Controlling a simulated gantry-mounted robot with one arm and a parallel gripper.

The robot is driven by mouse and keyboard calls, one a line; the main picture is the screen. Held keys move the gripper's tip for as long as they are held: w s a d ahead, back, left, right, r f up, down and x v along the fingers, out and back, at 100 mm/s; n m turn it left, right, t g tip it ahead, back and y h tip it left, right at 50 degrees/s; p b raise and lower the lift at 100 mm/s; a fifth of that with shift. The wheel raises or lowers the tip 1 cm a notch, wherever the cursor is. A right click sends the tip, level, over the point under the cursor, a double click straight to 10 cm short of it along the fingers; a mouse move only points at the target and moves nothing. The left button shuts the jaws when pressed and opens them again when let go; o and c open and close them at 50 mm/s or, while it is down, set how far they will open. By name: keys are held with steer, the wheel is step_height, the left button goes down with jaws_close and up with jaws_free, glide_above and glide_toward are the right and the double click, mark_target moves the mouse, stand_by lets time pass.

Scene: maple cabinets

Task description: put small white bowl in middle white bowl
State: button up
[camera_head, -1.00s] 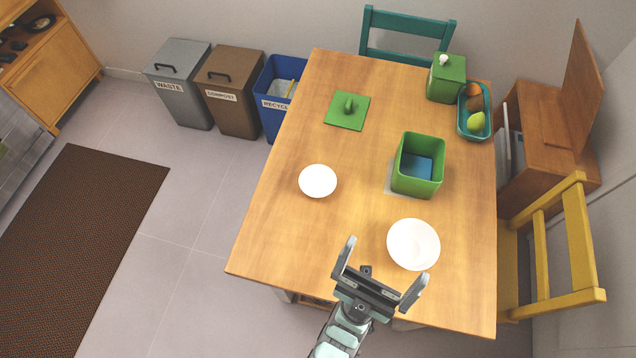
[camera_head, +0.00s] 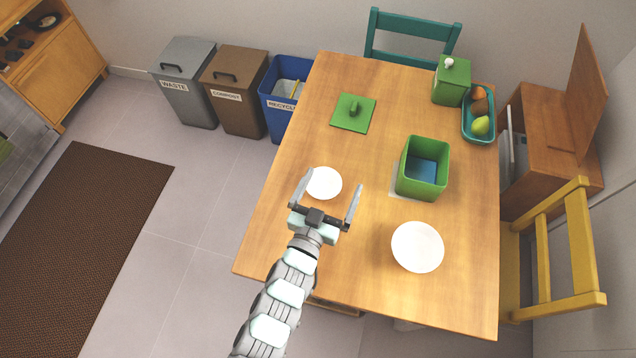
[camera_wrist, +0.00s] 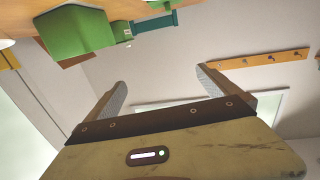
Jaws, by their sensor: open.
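A small white bowl (camera_head: 323,184) sits on the left part of the wooden table in the head view. A larger white bowl (camera_head: 417,247) sits nearer the table's front right. My gripper (camera_head: 331,190) is open and empty, its fingers showing to either side of the small bowl in the head view. The left finger overlaps the bowl's left edge. I cannot tell its height above the table. In the wrist view my gripper (camera_wrist: 162,82) has its fingers wide apart with nothing between them.
An open green box (camera_head: 423,170) stands right of the small bowl, and its green lid (camera_head: 353,113) lies farther back. A green canister (camera_head: 451,80) and a teal tray of fruit (camera_head: 466,125) are at the back right.

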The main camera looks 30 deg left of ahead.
steer(key=s+a+f+g, duration=0.1)
steer(key=f, duration=0.1)
steer(key=s+a+f+g+y, duration=0.1)
steer(key=f+g, duration=0.1)
steer(key=s+a+f+n+g, duration=0.1)
steer(key=f, duration=0.2)
steer(key=shift+s+a, duration=0.1)
steer(key=shift+s, duration=0.2)
steer(key=shift+w+f+g, duration=0.15)
steer(key=shift+f+g, duration=0.15)
glide_toward(327, 174)
steer(key=shift+w+a+r, duration=0.1)
steer(key=shift+r, duration=0.1)
steer(key=shift+x, duration=2.85)
steer(key=shift+f, duration=0.15)
steer(key=shift+c, duration=0.2)
steer(key=c, duration=1.5)
step_height(327, 174, up, 20)
steer(key=shift+r, duration=0.1)
